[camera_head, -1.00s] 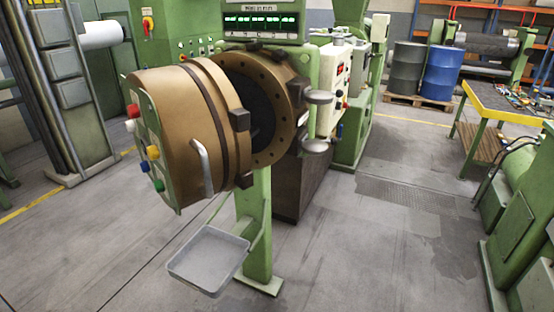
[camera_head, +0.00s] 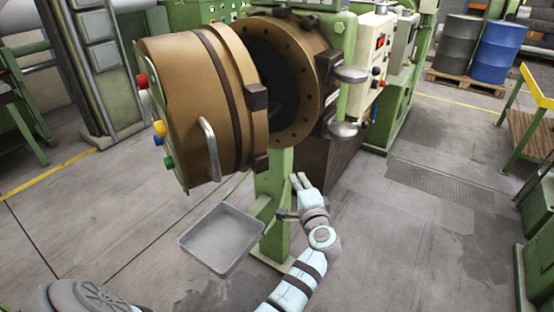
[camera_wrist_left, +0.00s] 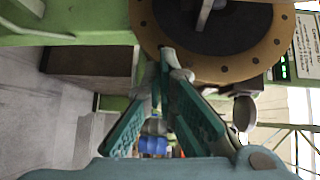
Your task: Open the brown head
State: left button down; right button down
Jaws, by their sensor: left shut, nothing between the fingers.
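The brown head (camera_head: 185,110) is a large brown drum with a silver handle (camera_head: 210,148) on its side. It stands swung out to the left of the brown bolt-holed flange (camera_head: 305,120), with a gap between them showing the dark opening (camera_head: 272,75). My left gripper (camera_head: 298,181) is below the flange, right of the handle and apart from it, shut and empty. In the left wrist view, the fingers (camera_wrist_left: 163,60) converge just below the flange rim (camera_wrist_left: 205,72); contact cannot be told. My right gripper is not in view.
A grey tray (camera_head: 217,238) hangs beside the green support post (camera_head: 275,205), below the head. Round metal knobs (camera_head: 343,130) stick out right of the flange. Blue (camera_head: 496,48) and grey (camera_head: 455,43) barrels stand at the back right. The floor (camera_head: 420,250) at right is clear.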

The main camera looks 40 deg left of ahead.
pick_arm(q)
jog(key=w+a+r+y, duration=0.1)
jog(key=w+a+r, duration=0.3)
jog(key=w+a, duration=0.35)
jog(key=s+p, duration=0.1)
jog(key=s+a+p, duration=0.1)
jog(key=s, duration=0.1)
jog(key=s+a+p, duration=0.1)
jog(key=s, duration=0.1)
jog(key=shift+r, duration=0.1)
jog(key=shift+w, duration=0.2)
jog(key=shift+a, duration=0.1)
